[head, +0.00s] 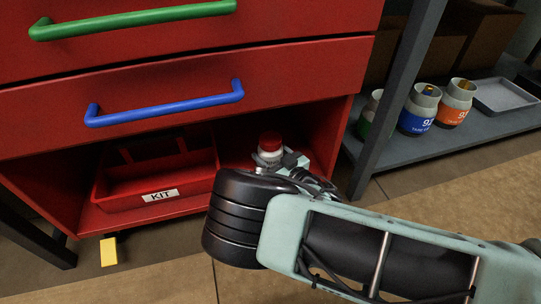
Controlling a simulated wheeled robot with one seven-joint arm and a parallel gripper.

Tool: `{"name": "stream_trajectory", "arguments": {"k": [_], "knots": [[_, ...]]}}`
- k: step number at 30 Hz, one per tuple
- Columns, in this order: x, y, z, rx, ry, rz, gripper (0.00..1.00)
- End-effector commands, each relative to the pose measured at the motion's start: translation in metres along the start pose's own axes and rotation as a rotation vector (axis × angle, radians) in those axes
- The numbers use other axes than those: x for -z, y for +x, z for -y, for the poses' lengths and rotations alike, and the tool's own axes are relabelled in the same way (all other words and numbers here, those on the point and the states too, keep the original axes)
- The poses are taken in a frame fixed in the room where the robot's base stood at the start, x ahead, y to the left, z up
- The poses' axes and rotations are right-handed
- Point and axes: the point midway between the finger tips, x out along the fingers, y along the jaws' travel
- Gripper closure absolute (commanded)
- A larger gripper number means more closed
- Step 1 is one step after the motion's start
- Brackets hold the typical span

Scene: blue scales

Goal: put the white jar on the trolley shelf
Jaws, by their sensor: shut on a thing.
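The white jar (268,156) with a red lid is inside the open lower bay of the red trolley, right of the red KIT tray. My gripper (280,162) is shut on the jar, which looks upright. The trolley shelf (115,217) is the red floor of this bay. My gripper and wrist hide the jar's base, so I cannot tell whether it touches the shelf.
The red KIT tray (158,183) fills the bay's left part. Drawers with a green handle (135,18) and a blue handle (165,103) are above. A grey rack (440,143) at right holds several labelled jars and a grey tray (503,95). A yellow piece (108,252) lies at lower left.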

Motion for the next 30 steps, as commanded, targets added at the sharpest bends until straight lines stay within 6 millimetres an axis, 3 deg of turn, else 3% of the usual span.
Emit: {"name": "stream_trajectory", "arguments": {"k": [5,6,7,8,19,23,30], "knots": [[-0.003,0.000,0.000,-0.001,0.000,0.000,0.63],[-0.003,0.000,0.000,0.000,-0.001,0.001,0.25],[-0.003,0.000,0.000,0.000,-0.001,0.001,0.17],[-0.003,0.000,0.000,0.000,-0.001,0.001,0.14],[0.002,-0.004,-0.001,-0.001,0.000,0.002,0.14],[0.004,-0.023,-0.001,-0.003,-0.001,0.004,0.14],[0.005,-0.075,-0.002,-0.003,-0.001,0.005,0.14]]}}
